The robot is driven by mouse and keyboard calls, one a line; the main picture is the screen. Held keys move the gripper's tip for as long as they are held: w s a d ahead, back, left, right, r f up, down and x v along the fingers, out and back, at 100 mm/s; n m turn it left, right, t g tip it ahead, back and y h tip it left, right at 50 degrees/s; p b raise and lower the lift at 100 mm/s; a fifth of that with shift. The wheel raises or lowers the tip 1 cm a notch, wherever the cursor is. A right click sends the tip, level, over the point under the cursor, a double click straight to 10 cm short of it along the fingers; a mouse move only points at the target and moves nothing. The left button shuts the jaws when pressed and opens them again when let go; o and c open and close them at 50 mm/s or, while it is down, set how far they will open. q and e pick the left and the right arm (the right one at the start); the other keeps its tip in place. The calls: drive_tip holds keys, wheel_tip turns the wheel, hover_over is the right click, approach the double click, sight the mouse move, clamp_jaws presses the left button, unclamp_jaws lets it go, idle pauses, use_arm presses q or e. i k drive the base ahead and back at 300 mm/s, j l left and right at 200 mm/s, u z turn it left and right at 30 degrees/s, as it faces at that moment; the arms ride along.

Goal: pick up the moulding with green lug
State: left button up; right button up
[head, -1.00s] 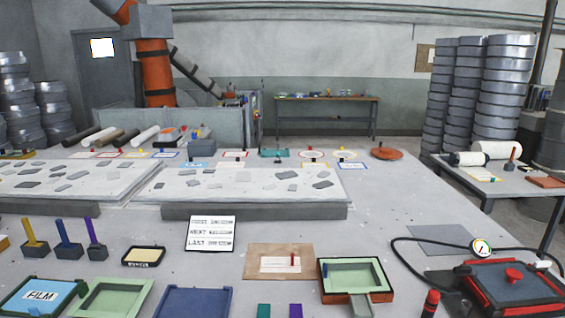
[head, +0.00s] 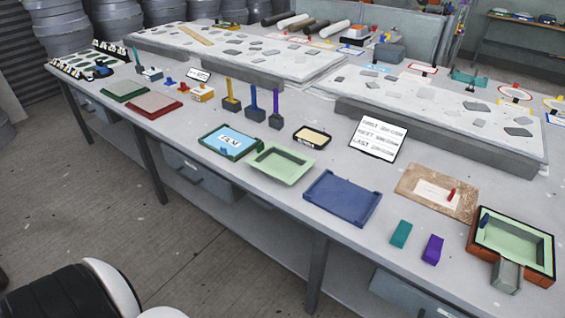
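I cannot make out for certain a moulding with a green lug. At the back right, a teal moulding (head: 468,78) with a dark upright lug stands behind the speckled slab. Near it are a red-edged white moulding (head: 423,71) with a red lug and another red-edged one (head: 515,93) with a yellow lug. On the near table, a pale green tray (head: 280,163) sits beside the green-framed FILM tray (head: 230,141). A pale green mould in a brown frame (head: 513,247) has a blue lug inside. Neither of my grippers is in view.
The long grey table also holds a blue tray (head: 342,198), teal (head: 401,234) and purple (head: 432,249) blocks, a lettered card (head: 377,138) and a brown board (head: 436,193). Two speckled slabs (head: 225,50) take up its back. Bare floor (head: 120,220) lies at the front left.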

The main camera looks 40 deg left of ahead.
sight(287, 168)
drive_tip(key=i+j, duration=0.1)
drive_tip(key=j, duration=0.8)
drive_tip(key=i+j, duration=0.1)
drive_tip(key=j, duration=0.85)
drive_tip(key=z, duration=0.05)
